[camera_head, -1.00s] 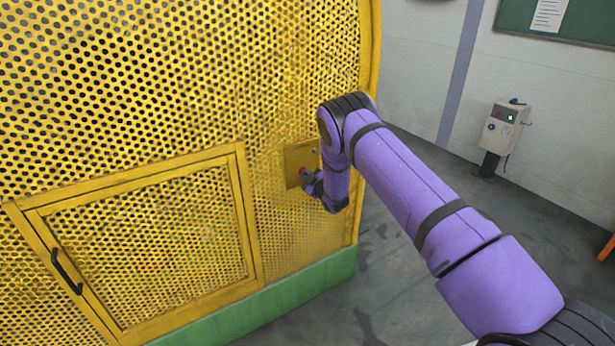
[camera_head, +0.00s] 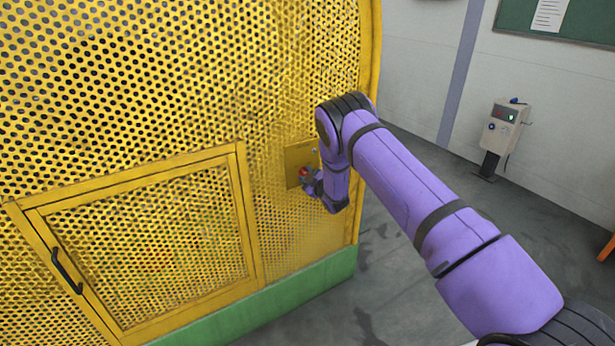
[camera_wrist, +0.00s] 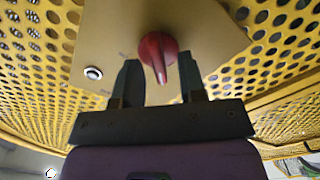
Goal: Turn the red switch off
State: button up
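The red switch (camera_wrist: 155,47) is a rotary knob on a plain yellow plate (camera_wrist: 105,30), fixed to the perforated yellow cover. In the wrist view its handle points down toward my gripper, tilted slightly right. In the head view the red switch (camera_head: 304,172) shows just left of my gripper (camera_head: 312,183), on the plate (camera_head: 299,155). In the wrist view my gripper (camera_wrist: 159,72) is open. Its two dark fingers stand either side of the handle, with visible gaps. Small label marks on the plate are too small to read.
A round white-rimmed button (camera_wrist: 93,73) sits on the plate, left of my gripper. A framed mesh door (camera_head: 150,240) with a black handle (camera_head: 66,271) is left of the plate. A grey control box (camera_head: 503,126) stands by the wall; floor between is clear.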

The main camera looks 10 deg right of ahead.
jog(key=v, duration=1)
jog(key=shift+s, duration=0.4)
jog(key=shift+d, duration=0.1)
jog(key=s+d+r+m+g+h, duration=0.1)
jog(key=d+r+m+g+h, duration=0.15)
jog(key=r, duration=0.95)
jog(key=s+d+r+m+g+h, duration=0.15)
jog(key=r+m, duration=0.25)
jog(key=r, duration=0.8)
jog(key=s+d+r+m+g+h, duration=0.1)
jog(key=s+r+m+g+h, duration=0.15)
jog(key=s+r, duration=1.15)
jog(key=s+r+m+g, duration=0.2)
jog(key=s, duration=1.5)
jog(key=s+a+r+m+g, duration=0.1)
jog(key=s+r+g, duration=0.1)
jog(key=s, duration=1.6)
jog(key=shift+r+m+g+y, duration=0.2)
jog(key=shift+m+g+y, duration=0.25)
jog(key=shift+g, duration=0.3)
